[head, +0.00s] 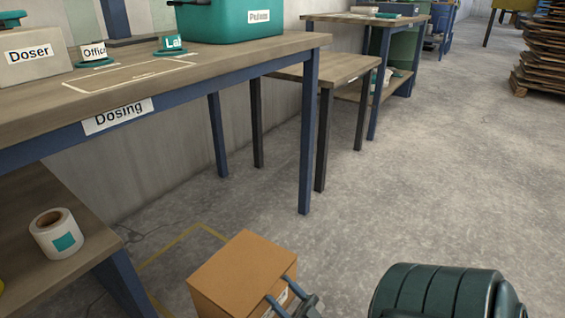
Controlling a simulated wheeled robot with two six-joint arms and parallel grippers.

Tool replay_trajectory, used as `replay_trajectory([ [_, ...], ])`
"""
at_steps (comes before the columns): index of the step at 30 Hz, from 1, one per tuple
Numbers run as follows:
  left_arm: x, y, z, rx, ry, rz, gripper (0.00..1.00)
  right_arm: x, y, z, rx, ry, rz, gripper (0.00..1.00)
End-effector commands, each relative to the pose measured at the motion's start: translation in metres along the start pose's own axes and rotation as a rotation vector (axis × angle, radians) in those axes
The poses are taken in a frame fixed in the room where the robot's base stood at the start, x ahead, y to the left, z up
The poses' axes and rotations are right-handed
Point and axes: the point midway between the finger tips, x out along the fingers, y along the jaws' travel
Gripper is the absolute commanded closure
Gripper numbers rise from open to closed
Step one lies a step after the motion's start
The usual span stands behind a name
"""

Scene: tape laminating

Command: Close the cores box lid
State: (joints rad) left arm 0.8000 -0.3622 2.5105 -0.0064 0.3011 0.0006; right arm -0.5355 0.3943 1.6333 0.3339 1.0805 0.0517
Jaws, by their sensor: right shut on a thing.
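An orange-brown box (236,268), which I take to be the cores box, stands on the floor at the bottom of the head view. Its flat lid (245,258) covers the top and looks down or nearly down. I cannot tell whether a small gap is left. My right gripper (282,293) is at the lid's near right edge, with its two blue-grey fingers against it, shut on the lid. A white label shows partly between the fingers. The lower part of the box is cut off by the frame. My left gripper is not in view.
A workbench (180,78) marked Dosing stands at the left, with a teal case (230,20) on top. A tape roll (58,234) is on its lower shelf. Yellow floor tape (180,238) runs beside the box. The floor to the right is largely open.

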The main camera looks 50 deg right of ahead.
Motion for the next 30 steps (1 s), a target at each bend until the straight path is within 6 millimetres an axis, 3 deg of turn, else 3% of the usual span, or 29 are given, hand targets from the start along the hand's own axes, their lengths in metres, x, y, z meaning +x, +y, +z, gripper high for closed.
replay_trajectory([
  [6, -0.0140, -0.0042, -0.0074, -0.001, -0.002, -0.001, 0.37, -0.0087, -0.0004, 0.0122, 0.000, 0.054, -0.002, 0.87],
  [21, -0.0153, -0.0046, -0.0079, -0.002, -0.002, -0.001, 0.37, -0.0099, -0.0007, 0.0133, -0.001, 0.067, -0.002, 0.87],
  [22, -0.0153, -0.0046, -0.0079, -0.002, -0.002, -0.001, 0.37, -0.0099, -0.0007, 0.0133, -0.001, 0.067, -0.002, 0.42],
  [25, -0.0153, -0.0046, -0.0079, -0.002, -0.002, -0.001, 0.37, -0.0099, -0.0007, 0.0133, 0.000, 0.067, -0.002, 0.24],
  [30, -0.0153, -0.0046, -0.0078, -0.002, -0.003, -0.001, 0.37, -0.0096, -0.0005, 0.0131, 0.000, 0.067, -0.001, 0.24],
])
